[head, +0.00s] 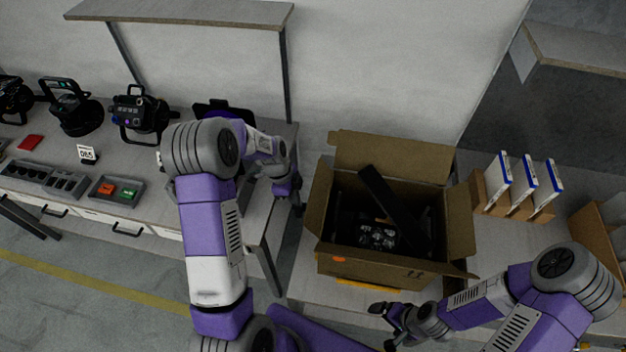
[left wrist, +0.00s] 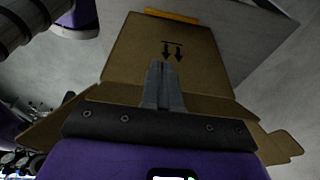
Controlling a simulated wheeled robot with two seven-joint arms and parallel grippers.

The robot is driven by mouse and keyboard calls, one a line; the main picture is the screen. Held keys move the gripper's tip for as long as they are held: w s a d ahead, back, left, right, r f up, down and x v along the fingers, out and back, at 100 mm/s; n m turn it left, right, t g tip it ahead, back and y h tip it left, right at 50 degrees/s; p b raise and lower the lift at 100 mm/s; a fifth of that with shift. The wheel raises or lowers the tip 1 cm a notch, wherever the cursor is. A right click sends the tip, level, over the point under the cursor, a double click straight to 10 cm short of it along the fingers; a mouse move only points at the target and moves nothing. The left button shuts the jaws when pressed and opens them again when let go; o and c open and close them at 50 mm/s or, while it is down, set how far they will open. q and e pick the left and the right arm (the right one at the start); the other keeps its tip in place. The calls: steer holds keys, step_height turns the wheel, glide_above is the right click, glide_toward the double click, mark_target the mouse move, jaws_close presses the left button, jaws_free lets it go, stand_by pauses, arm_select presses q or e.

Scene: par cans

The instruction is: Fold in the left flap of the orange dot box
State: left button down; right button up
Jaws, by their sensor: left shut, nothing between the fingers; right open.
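The open cardboard box (head: 345,268) bears an orange dot (head: 338,259) on its front wall. Its left flap (head: 319,195) stands up and leans outward, and its back flap (head: 390,157) and right flap (head: 460,220) are also raised. My left gripper (head: 297,205) is shut and empty, just outside the left flap; I cannot tell whether it touches. In the left wrist view its closed fingers (left wrist: 163,75) lie in front of a cardboard wall (left wrist: 190,50) printed with arrows. My right gripper (head: 388,318) is open and empty, in front of the box.
A dark bar (head: 393,205) and a lamp with several lenses (head: 378,236) are inside the box. Upright white-blue packs (head: 525,182) stand to the right. A workbench (head: 60,155) with lamps and trays is at left.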

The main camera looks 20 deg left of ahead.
mark_target(320, 209)
arm_select(q)
steer(key=shift+w+d+b, duration=0.15)
steer(key=shift+w+d, duration=0.15)
steer(key=shift+d, duration=1.05)
steer(key=shift+w+d+b, duration=0.1)
steer(key=shift+w+d, duration=0.25)
steer(key=shift+d, duration=1)
steer(key=shift+w+d+b, duration=0.15)
steer(key=shift+w+d, duration=0.15)
steer(key=shift+d, duration=1.05)
steer(key=shift+s+a+r+p, duration=0.2)
steer(key=shift+a+r+p, duration=0.15)
steer(key=shift+a+r, duration=0.45)
steer(key=shift+s+a+r+p, duration=0.15)
steer(key=shift+a+r+p, duration=0.2)
steer(key=shift+a+r, duration=0.4)
step_height(320, 209, up, 9)
steer(key=p, duration=0.5)
steer(key=shift+f, duration=0.1)
